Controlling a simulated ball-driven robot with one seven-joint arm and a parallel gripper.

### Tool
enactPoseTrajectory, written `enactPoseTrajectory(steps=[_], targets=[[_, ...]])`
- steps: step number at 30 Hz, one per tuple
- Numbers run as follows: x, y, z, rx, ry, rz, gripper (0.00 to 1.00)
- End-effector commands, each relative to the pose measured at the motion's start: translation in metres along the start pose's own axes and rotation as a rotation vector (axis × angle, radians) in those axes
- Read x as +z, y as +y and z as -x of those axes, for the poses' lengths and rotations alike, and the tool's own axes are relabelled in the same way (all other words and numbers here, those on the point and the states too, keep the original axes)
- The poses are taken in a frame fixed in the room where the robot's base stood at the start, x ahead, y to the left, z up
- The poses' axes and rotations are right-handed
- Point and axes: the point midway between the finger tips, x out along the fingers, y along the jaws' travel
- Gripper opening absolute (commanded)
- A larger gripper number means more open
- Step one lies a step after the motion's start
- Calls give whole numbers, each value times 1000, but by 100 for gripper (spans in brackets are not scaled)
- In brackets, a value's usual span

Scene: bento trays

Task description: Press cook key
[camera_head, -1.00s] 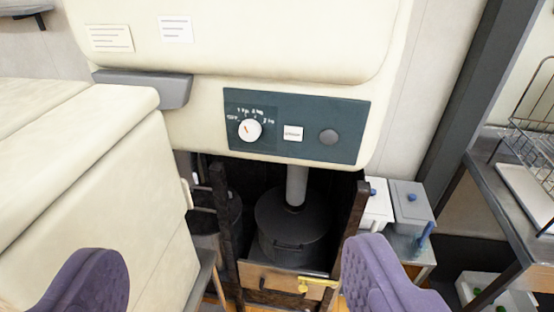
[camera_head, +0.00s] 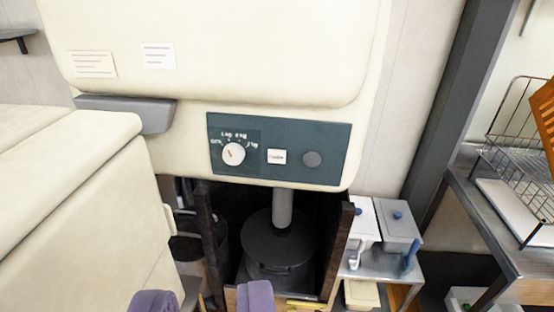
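The cook key is a small white rectangular key (camera_head: 276,157) with faint lettering. It sits in the middle of a dark teal panel (camera_head: 335,135) on the front of a cream machine (camera_head: 270,50). Left of it is a white round dial (camera_head: 233,153) with a red mark, and right of it is a grey round button (camera_head: 312,159). The two purple fingertips of my gripper (camera_head: 206,298) show at the bottom edge, below and left of the key in the picture. They are apart with nothing seen between them, and they do not touch the panel.
A grey ledge (camera_head: 130,112) and a cream box-like body (camera_head: 70,210) stand at the left. A dark pot (camera_head: 278,262) sits in the recess under the panel. White and grey containers (camera_head: 398,222) and a wire rack (camera_head: 522,135) are at right. Nothing blocks the panel.

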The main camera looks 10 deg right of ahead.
Motion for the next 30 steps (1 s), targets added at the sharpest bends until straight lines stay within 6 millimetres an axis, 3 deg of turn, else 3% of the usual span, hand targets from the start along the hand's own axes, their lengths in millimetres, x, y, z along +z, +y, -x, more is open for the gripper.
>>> enactPoseTrajectory(steps=[3,30], targets=[[0,0,0,0,0,0,0],[0,0,0,0,0,0,0]])
